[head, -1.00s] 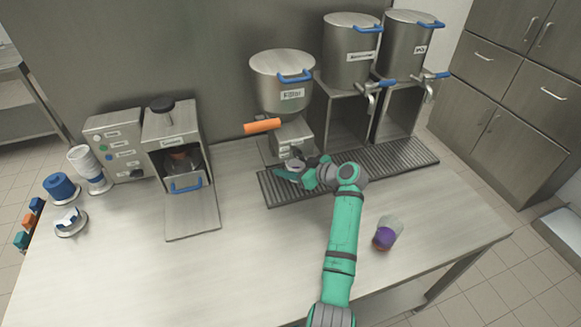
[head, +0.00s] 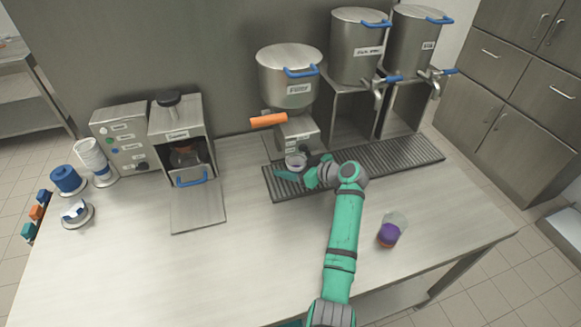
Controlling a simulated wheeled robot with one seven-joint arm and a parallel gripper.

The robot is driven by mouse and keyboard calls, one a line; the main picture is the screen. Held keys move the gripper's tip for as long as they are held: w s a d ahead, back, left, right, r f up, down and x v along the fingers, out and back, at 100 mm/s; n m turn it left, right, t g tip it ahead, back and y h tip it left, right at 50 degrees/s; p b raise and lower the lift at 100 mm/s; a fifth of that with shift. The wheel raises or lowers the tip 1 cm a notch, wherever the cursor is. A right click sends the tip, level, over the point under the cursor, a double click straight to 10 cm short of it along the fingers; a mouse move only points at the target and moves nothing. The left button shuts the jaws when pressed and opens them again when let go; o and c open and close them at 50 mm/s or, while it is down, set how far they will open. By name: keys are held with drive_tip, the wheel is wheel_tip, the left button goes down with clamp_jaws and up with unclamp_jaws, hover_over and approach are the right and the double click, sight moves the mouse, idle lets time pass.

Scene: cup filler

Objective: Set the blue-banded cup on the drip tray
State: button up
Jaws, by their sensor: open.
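A small pale cup (head: 296,160) stands at the left end of the dark ribbed drip tray (head: 400,160), below the orange-handled dispenser. It looks upright, but its lower part is partly hidden by my gripper, and I cannot make out its band. My gripper (head: 300,176) is open, low over the tray's left end, right at the near side of the cup. I cannot tell whether a finger still touches it.
A clear cup with purple contents (head: 389,234) stands on the bare counter right of my arm. Two tall urns (head: 359,50) with taps stand behind the tray. A coffee unit (head: 180,140) with lowered flap and stacked blue-banded cups (head: 91,156) are at left.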

drive_tip(key=v, duration=1)
drive_tip(key=shift+r, duration=0.1)
drive_tip(key=shift+v, duration=0.95)
drive_tip(key=shift+w, duration=0.1)
